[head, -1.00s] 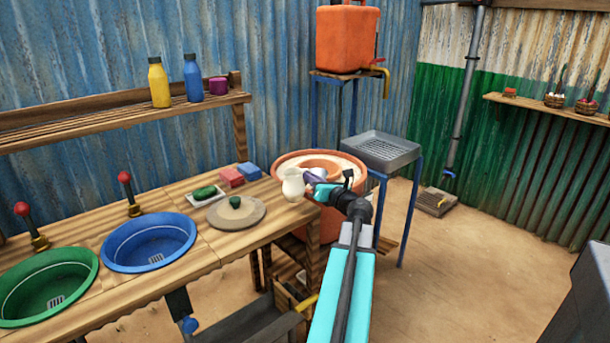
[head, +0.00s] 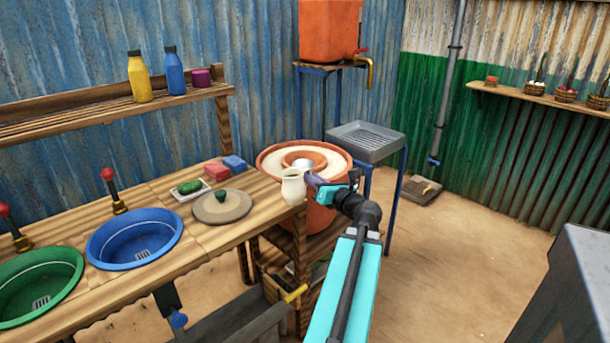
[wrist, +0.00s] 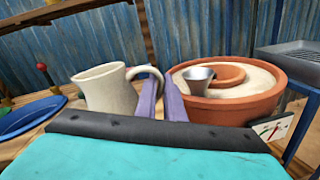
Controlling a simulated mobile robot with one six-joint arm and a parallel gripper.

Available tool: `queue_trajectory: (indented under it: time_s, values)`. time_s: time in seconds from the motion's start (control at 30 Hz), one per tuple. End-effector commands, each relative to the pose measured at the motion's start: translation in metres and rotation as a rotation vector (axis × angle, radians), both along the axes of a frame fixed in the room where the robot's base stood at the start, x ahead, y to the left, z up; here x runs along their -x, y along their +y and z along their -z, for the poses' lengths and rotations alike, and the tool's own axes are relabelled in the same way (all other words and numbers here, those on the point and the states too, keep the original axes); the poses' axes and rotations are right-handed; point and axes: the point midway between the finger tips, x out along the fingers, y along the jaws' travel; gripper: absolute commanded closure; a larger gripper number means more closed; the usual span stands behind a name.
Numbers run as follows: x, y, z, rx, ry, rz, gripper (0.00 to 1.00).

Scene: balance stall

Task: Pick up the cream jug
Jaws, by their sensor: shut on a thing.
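The cream jug (head: 293,187) is upright at the right end of the wooden counter in the head view. In the wrist view the jug (wrist: 108,90) stands left of the purple fingers, with its handle reaching between them. My gripper (head: 313,182) comes from the right and is shut on the jug's handle; it also shows in the wrist view (wrist: 160,98). I cannot tell whether the jug's base touches the counter.
A terracotta pot (head: 333,160) with a sand-coloured top and a metal cup (wrist: 198,80) stands just right of the jug. A stone lid (head: 222,207), a soap dish (head: 189,191), and blue (head: 135,238) and green (head: 38,285) basins lie to the left. Open floor is at right.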

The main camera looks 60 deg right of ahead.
Motion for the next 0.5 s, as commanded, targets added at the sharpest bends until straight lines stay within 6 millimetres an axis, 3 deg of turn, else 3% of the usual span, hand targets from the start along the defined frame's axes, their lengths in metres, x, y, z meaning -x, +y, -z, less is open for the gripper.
queue_trajectory:
  time_s: [0.5]
  values:
    - [0.015,0.008,-0.002,-0.001,-0.001,0.000,1.00]
